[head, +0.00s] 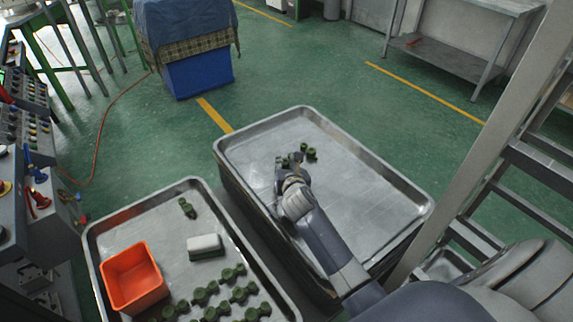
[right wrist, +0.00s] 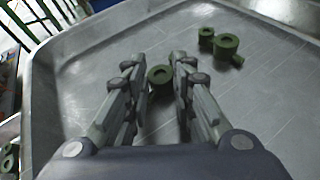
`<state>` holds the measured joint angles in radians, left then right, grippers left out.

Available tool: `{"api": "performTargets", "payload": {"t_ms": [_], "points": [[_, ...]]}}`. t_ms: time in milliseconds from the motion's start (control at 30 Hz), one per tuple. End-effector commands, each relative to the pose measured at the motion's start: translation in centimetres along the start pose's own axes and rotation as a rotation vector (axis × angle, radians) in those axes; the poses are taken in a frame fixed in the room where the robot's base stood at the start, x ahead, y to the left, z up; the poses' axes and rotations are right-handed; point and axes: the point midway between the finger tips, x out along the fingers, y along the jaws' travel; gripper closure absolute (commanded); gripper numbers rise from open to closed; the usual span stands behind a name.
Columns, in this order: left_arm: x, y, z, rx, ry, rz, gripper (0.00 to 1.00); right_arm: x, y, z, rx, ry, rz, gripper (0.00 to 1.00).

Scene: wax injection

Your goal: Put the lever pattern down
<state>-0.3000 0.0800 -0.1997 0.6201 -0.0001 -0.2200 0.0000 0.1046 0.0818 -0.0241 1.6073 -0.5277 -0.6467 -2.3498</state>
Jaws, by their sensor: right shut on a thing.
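My right gripper (head: 284,166) reaches over the large metal tray (head: 345,165), near its left side. It is shut on a dark green lever pattern, which shows between the fingertips in the right wrist view (right wrist: 160,76). The fingers hide part of the pattern. I cannot tell whether it touches the tray floor. Another green lever pattern (head: 311,154) lies on this tray just beyond the gripper; it also shows at the upper right in the right wrist view (right wrist: 227,46). My left gripper is not in view.
A second metal tray (head: 98,236) at lower left holds an orange bin (head: 133,276), a white-topped block (head: 204,246) and several green patterns (head: 240,293). The large tray's right side is clear. A control panel (head: 35,175) stands left and a metal ladder-like frame (head: 490,150) right.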

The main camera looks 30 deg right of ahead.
Motion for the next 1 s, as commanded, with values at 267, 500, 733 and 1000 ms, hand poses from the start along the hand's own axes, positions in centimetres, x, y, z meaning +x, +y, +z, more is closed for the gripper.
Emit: {"api": "performTargets", "payload": {"t_ms": [267, 500, 733, 1000], "points": [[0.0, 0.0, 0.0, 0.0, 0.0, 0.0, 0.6, 0.1, -0.1, -0.2, -0.001, 0.0, -0.001, 0.61], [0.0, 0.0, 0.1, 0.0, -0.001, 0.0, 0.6, 0.1, -0.1, -0.2, -0.001, 0.0, -0.001, 0.56], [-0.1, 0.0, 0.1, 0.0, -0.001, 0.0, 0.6, -0.5, 0.0, 0.0, 0.0, 0.0, 0.0, 0.56], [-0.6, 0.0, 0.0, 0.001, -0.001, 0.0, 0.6, -5.0, -0.1, 0.0, -0.002, 0.001, 0.0, 0.56]]}}
